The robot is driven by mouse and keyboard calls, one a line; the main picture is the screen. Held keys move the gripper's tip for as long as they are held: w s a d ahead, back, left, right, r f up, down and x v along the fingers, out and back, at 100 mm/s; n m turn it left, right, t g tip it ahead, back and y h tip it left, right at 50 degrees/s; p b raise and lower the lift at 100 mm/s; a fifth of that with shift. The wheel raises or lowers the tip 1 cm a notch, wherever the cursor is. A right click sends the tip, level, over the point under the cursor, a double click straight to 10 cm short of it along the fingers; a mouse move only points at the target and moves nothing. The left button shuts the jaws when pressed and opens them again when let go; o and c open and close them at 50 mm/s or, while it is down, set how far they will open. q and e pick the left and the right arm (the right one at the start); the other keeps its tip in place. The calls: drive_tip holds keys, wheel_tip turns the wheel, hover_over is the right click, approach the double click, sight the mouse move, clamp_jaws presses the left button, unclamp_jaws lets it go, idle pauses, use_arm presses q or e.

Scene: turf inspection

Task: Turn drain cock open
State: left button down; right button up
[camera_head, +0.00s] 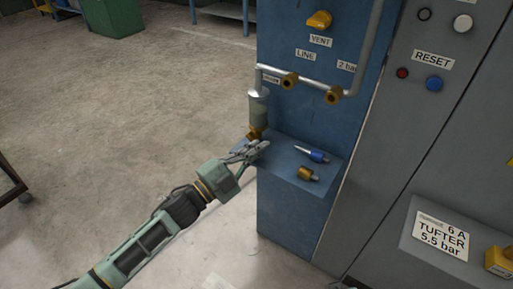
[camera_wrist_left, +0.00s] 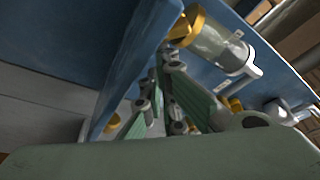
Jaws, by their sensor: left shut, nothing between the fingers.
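The brass-yellow drain cock (camera_head: 254,133) sits at the bottom of a pale filter bowl (camera_head: 258,106) on the left edge of the blue panel. In the left wrist view the drain cock (camera_wrist_left: 183,27) shows at the lower end of the clear bowl (camera_wrist_left: 218,47). My left gripper (camera_head: 262,147) is shut and empty. Its fingertips are just below and right of the cock, close to the small shelf. In the left wrist view the fingers (camera_wrist_left: 166,62) point toward the cock; I cannot tell whether they touch it. My right gripper is not in view.
The small blue shelf (camera_head: 278,160) holds a blue-handled tool (camera_head: 318,156) and a brass fitting (camera_head: 306,173). Above are pipes with brass ends (camera_head: 289,81) and a yellow vent knob (camera_head: 320,19). A grey cabinet (camera_head: 400,130) stands right.

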use_arm(q)
drive_tip(key=shift+f, duration=0.1)
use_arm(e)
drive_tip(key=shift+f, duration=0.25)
use_arm(q)
drive_tip(key=shift+m, duration=0.3)
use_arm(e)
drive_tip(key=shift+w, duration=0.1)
use_arm(q)
drive_tip(key=shift+f, duration=0.1)
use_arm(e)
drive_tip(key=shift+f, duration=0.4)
use_arm(q)
drive_tip(key=shift+f+m+g+p, duration=0.1)
drive_tip(key=shift+m+g+p, duration=0.2)
drive_tip(key=shift+m+g, duration=0.15)
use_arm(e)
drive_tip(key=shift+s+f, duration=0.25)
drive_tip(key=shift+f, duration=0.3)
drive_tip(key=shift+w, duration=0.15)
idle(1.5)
